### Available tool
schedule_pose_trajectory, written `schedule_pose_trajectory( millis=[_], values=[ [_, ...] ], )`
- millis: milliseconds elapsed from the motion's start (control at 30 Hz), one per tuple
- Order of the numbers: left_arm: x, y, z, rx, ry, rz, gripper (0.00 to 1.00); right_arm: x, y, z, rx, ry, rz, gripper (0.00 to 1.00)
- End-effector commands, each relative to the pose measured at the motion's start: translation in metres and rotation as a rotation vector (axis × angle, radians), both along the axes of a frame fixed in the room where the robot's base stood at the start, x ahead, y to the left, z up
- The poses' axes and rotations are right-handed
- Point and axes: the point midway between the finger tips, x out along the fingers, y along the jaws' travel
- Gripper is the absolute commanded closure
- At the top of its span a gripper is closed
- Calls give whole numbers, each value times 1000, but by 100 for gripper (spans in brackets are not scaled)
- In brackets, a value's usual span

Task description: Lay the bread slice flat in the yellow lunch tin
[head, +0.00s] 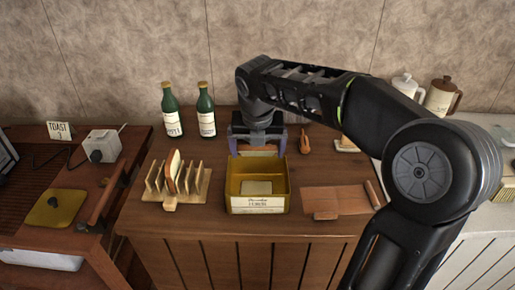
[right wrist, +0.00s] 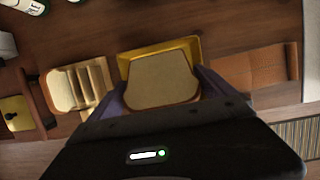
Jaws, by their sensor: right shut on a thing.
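The yellow lunch tin (head: 258,207) stands open on the brown wooden counter, with a pale rectangular patch on its floor. My right gripper (head: 257,151) is above the tin's back edge, pointing down. It is shut on a bread slice (head: 258,153), whose brown crust shows between the fingers. In the right wrist view the slice (right wrist: 160,78) shows its broad pale face between the fingers and covers most of the tin (right wrist: 128,62). The slice appears above the tin; any contact is hard to tell. My left gripper is not in view.
A wooden toast rack (head: 190,187) with another slice stands left of the tin. Two green bottles (head: 206,112) stand behind. A brown board (head: 336,200) lies to the right. A toaster (head: 101,146) is far left, and two jugs (head: 441,96) are at the back right.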

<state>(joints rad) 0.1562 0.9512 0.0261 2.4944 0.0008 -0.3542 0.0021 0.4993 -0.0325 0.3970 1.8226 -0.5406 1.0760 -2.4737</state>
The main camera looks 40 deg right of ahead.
Motion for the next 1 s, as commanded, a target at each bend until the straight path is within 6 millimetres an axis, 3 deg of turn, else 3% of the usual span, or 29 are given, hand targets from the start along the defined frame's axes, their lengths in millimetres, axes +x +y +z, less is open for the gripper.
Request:
schedule_pose_trajectory(
  millis=[500,1000],
  values=[
    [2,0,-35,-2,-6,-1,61,0,0,-58,0,2,1,45],
    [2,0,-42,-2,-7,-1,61,0,0,-73,0,0,0,45]
  ],
)
